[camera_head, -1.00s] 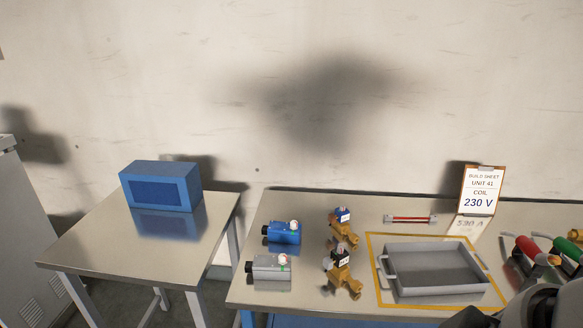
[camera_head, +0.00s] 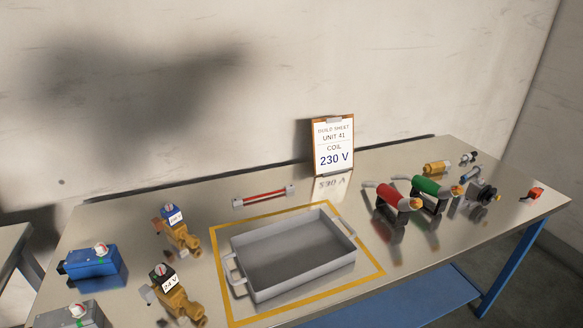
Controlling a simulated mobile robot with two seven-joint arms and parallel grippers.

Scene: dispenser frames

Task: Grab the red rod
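The red rod (camera_head: 264,195) lies on the steel table behind the grey tray, with grey pieces at both ends. It is in front of and to the left of the build sheet stand. Nothing covers it. Neither of my grippers shows in the current head view.
The grey tray (camera_head: 290,287) stands empty inside a yellow outline (camera_head: 375,262). Brass valves (camera_head: 178,232) and blue and grey boxes (camera_head: 92,262) are at the left. The build sheet (camera_head: 333,146) stands behind. Red (camera_head: 388,197) and green (camera_head: 430,187) handled tools and small fittings are at the right.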

